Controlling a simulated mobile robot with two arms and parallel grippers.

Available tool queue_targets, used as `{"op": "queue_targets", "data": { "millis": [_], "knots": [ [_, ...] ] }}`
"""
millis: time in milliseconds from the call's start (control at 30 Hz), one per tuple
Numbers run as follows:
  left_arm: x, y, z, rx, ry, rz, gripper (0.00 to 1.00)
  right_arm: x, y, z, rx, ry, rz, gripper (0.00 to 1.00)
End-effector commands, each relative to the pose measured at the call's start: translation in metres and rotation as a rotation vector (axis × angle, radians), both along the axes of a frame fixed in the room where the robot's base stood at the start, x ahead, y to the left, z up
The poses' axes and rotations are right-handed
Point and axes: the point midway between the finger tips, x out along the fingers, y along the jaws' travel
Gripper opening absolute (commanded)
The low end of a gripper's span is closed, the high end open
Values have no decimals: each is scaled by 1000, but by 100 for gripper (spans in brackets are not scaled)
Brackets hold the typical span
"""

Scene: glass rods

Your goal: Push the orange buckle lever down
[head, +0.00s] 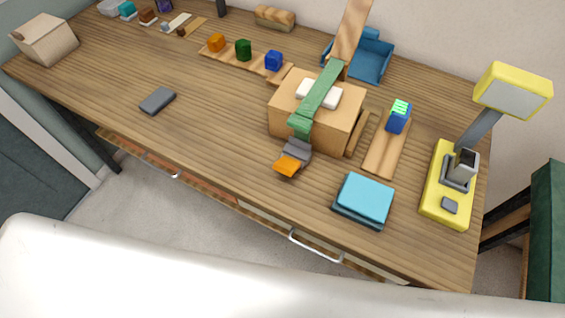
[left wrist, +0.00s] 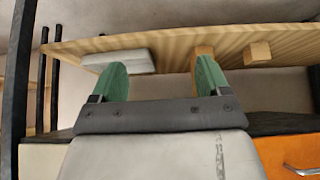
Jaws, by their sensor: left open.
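The orange buckle lever (head: 287,166) shows in the head view at the front of a grey buckle (head: 297,151), near the middle of the table. It sticks out toward the table's front edge; its exact angle is hard to tell. A green strap (head: 318,98) runs from the buckle up over a wooden box (head: 283,104). My left gripper (left wrist: 160,80) shows only in the left wrist view, with its two green fingers wide apart and nothing between them. The buckle is not recognisable in that view. My right gripper is in neither view.
A blue book stack (head: 364,199) lies right of the buckle. A wooden strip with a blue block (head: 398,120) and a yellow lamp (head: 447,200) stand farther right. A dark flat object (head: 157,100) lies left. The wooden table (head: 215,130) is clear between it and the buckle.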

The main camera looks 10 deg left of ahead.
Motion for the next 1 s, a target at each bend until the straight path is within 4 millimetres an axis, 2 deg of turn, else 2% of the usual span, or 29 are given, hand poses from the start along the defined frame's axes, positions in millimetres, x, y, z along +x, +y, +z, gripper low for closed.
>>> {"op": "queue_targets", "data": {
  "millis": [167,267,367,400,500,600,700,800,1000],
  "knots": [
    [34,-23,54,-57,-190,-26,77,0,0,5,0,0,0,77],
    [54,-38,97,-98,-318,-37,77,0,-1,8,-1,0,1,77],
    [76,-54,158,-151,-483,-44,77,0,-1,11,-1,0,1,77],
    [83,-60,186,-173,-555,-44,77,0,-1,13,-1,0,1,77],
    [94,-71,250,-224,-706,-38,77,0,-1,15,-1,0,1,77],
    [99,-76,297,-260,-813,-26,77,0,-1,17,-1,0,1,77],
    [100,-77,328,-283,-884,-16,77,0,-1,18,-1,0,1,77],
    [102,-78,344,-295,-921,-10,77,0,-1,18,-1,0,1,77],
    [121,-84,349,-298,-931,-7,77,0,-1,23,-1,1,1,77]
  ]
}}
